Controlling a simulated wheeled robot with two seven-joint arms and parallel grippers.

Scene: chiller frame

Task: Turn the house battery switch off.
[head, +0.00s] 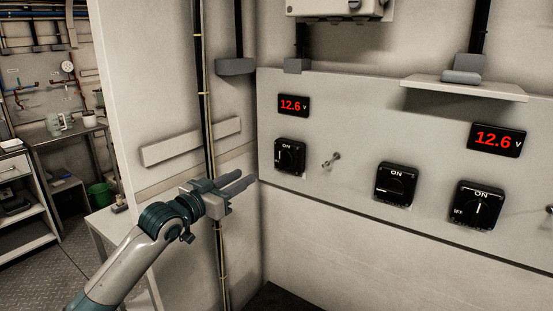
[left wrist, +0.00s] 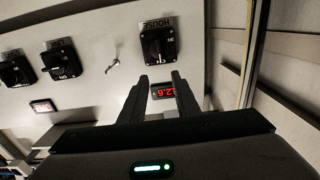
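The house battery switch (head: 290,156) is the leftmost black rotary switch on the grey panel, under the left voltage display. In the left wrist view it also shows (left wrist: 157,45), upside down, beside a HOUSE label (left wrist: 155,22). It has an ON mark; its knob's exact angle is too small to tell. My left gripper (head: 249,178) is in front of the panel, left of and a little below the switch in the head view. In the left wrist view its two fingers (left wrist: 160,78) stand apart with nothing between them. My right gripper is not in view.
Two more rotary switches (head: 396,184) (head: 478,205) and a small toggle (head: 331,160) are on the panel. Displays (head: 293,105) (head: 496,139) read 12.6 V. A shelf (head: 465,89) juts out above. A vertical conduit (head: 204,90) runs at left.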

